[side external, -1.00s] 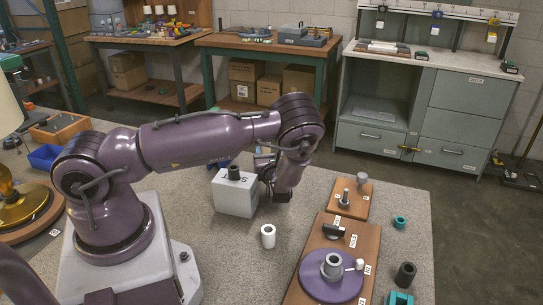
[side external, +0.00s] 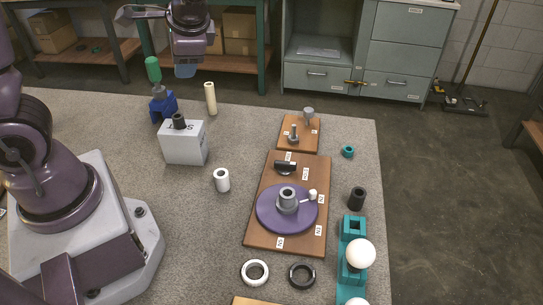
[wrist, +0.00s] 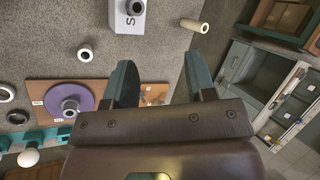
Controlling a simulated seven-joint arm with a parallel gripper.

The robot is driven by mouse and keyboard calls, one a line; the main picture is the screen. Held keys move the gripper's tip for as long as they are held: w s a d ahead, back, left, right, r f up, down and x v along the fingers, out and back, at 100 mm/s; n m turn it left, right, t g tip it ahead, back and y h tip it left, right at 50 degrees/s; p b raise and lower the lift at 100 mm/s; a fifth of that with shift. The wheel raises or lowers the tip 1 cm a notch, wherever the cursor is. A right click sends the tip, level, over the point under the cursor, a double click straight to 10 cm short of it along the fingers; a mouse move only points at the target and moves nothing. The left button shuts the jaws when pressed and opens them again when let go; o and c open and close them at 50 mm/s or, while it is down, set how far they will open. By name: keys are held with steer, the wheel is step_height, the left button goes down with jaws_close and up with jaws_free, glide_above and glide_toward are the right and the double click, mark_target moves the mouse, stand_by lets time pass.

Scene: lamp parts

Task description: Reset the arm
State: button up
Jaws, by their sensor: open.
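My gripper (side external: 186,70) is at the top of the side view, raised above the far edge of the bench. In the wrist view its two fingers (wrist: 160,80) are spread apart with nothing between them. A purple disc (side external: 267,221) with a grey socket (side external: 288,200) lies on a wooden board (side external: 261,181). A white sleeve (side external: 222,180), a black sleeve (side external: 357,198) and a teal ring (side external: 348,151) stand on the bench. A white ring (side external: 244,268) and a black ring (side external: 292,279) lie near the front. White bulbs (side external: 360,253) rest in a teal holder (side external: 354,228).
A grey box (side external: 183,147) with a black top piece, a blue stand (side external: 163,107) holding a green-handled tool (side external: 153,69), and a cream tube (side external: 211,98) stand toward the back. A small wooden board (side external: 298,134) carries metal parts. A cabinet (side external: 370,50) stands beyond.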

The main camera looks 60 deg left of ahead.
steer(key=s+d+r+n+t+h, duration=0.3)
steer(key=s+d+r+t+h, duration=0.3)
steer(key=d, duration=0.5)
steer(key=v, duration=0.3)
steer(key=shift+s+f, duration=0.2)
steer(key=shift+d, duration=0.1)
